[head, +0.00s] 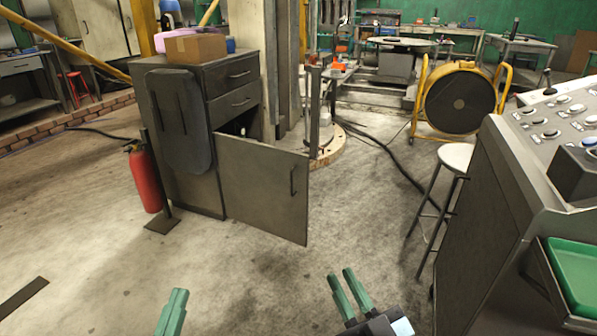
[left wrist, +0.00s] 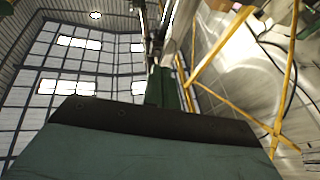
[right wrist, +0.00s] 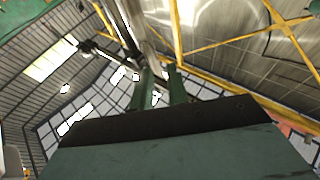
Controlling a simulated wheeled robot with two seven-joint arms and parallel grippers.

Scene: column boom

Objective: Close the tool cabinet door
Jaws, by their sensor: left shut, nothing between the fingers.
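The grey tool cabinet (head: 186,108) stands left of centre in the head view. Its lower door (head: 262,190) stands open, swung outward from the left side of the cabinet's front, with a dark handle (head: 292,181) near its free right edge. A dark gap with something pale inside shows above the door. My left gripper (head: 178,292) is shut and empty at the bottom edge, apart from the door; its fingers meet in the left wrist view (left wrist: 159,86). My right gripper (head: 346,275) is open and empty, in front of the door; its parted fingers show in the right wrist view (right wrist: 159,85).
A red fire extinguisher (head: 145,178) stands left of the cabinet. A cardboard box (head: 196,48) sits on top. A stool (head: 456,160) and control console (head: 500,200) stand on the right, with a yellow cable reel (head: 458,102) behind. The floor before the door is clear.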

